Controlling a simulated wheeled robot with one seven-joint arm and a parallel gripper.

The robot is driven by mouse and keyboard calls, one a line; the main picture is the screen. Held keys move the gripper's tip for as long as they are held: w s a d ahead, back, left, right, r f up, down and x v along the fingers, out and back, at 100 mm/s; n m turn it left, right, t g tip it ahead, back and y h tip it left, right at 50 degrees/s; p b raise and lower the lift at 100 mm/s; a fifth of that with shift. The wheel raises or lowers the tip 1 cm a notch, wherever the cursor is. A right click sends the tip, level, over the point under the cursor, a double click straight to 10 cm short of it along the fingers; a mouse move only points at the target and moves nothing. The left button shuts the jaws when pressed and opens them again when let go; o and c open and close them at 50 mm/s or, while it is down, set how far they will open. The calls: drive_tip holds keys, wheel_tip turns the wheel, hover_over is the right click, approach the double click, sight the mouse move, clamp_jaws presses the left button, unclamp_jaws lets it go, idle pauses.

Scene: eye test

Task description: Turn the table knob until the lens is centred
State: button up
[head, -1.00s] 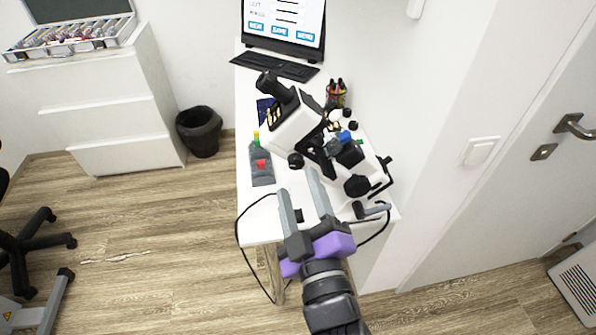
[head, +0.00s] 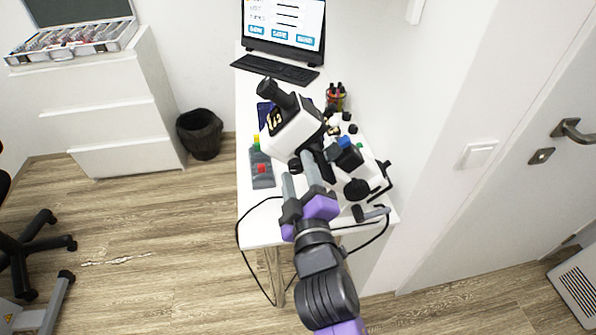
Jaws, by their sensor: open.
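A white and black instrument like a microscope (head: 287,131) stands on the white table, its black eyepiece (head: 274,91) pointing up and left. A round black knob (head: 295,166) shows on its near left side. A larger black knob (head: 356,189) shows on its near right side. I cannot tell which one is the table knob. A blue part (head: 345,141) sits on top, near its middle; the lens is not clearly seen. My gripper (head: 299,173) is open at the instrument's near side, its fingertips close to the left knob. I cannot tell whether they touch it.
A black cable hangs over the table's front edge. The wall is close on the right.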

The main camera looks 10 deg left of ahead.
drive_tip(key=shift+c, duration=0.3)
clamp_jaws()
drive_tip(key=shift+f+m+b, duration=0.15)
drive_tip(key=shift+m+b, duration=0.35)
drive_tip(key=shift+b, duration=0.05)
drive_tip(key=shift+m, duration=0.5)
drive_tip(key=shift+o, duration=0.3)
unclamp_jaws()
